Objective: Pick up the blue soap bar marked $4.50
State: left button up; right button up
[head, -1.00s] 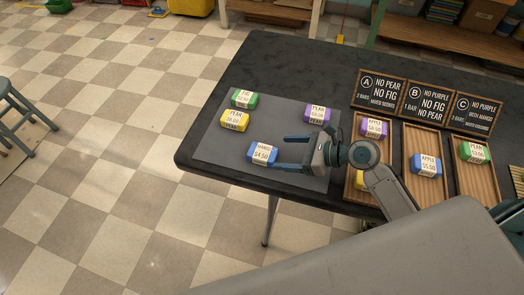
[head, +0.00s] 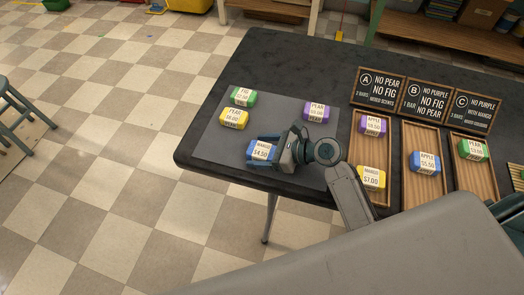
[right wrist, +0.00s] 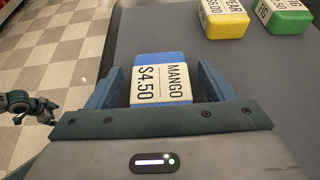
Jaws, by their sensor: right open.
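The blue soap bar (head: 262,151) with a white label reading MANGO $4.50 lies on the grey mat (head: 210,150) near the table's front edge. It also shows in the right wrist view (right wrist: 160,80). My right gripper (head: 265,149) is open, with one finger on each side of the bar. In the right wrist view (right wrist: 160,86) small gaps seem to show beside the bar, and its near end is hidden by the gripper body. In that view part of what looks like my left arm shows at the left edge; its jaws are unclear.
On the mat are a yellow PEAR bar (head: 233,118), a green FIG bar (head: 243,97) and a purple PEAR bar (head: 316,112). Wooden trays (head: 420,190) with bars stand at the right, under chalkboard signs (head: 427,101). The mat's middle is clear.

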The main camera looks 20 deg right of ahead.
jog(key=c, duration=1.1)
